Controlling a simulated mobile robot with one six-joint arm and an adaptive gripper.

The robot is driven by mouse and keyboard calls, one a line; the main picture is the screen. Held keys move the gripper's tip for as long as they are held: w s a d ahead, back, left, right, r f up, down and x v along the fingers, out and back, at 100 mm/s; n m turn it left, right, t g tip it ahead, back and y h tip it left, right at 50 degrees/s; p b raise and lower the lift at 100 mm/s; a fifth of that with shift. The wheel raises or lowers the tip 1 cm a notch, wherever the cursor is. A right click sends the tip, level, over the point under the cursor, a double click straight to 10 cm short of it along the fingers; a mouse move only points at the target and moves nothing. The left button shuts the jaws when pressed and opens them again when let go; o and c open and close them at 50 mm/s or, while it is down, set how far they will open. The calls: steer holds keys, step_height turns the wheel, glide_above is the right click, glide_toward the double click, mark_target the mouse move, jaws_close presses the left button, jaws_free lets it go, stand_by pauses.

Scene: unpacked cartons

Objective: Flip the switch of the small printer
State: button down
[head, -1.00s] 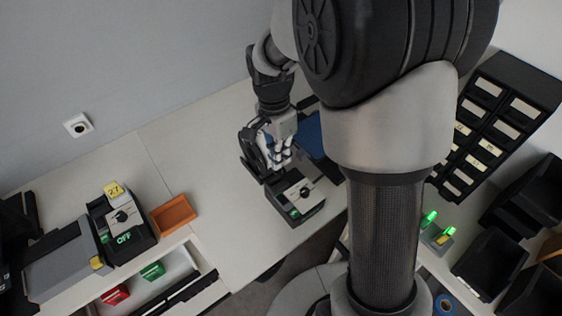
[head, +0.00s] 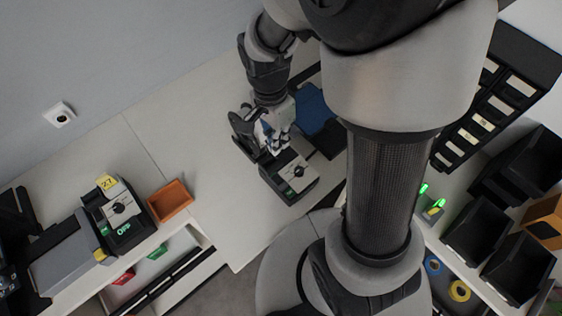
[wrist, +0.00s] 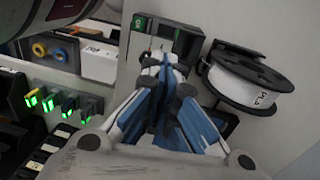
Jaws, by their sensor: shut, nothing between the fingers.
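The small printer (head: 289,180) is a dark box with a pale top plate, a dark switch knob (head: 298,171) and a small green display (head: 289,192). It stands on the pale worktop, near its front edge. My gripper (head: 281,147) is shut and empty, just behind the knob. I cannot tell in the head view whether it touches the printer. In the wrist view the closed fingers (wrist: 172,68) reach over the near part of the printer (wrist: 187,40) and hide most of its top. The green display (wrist: 140,23) shows there, its text too small to read.
A white spool (wrist: 250,85) on a dark holder stands close beside the fingers. A larger grey machine (head: 70,258) with an "OFF" display and an orange tray (head: 170,200) are at left. Black bins (head: 478,232) are at right. Worktop between tray and printer is clear.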

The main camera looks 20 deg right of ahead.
mark_target(284, 180)
steer(key=f+b, duration=0.1)
steer(key=f, duration=0.3)
steer(key=s+f+b, duration=0.1)
steer(key=f, duration=0.4)
steer(key=f+b, duration=0.1)
steer(key=f, duration=0.4)
steer(key=shift+s+d+b, duration=0.25)
steer(key=shift+s+b, duration=0.05)
steer(key=shift+s, duration=0.05)
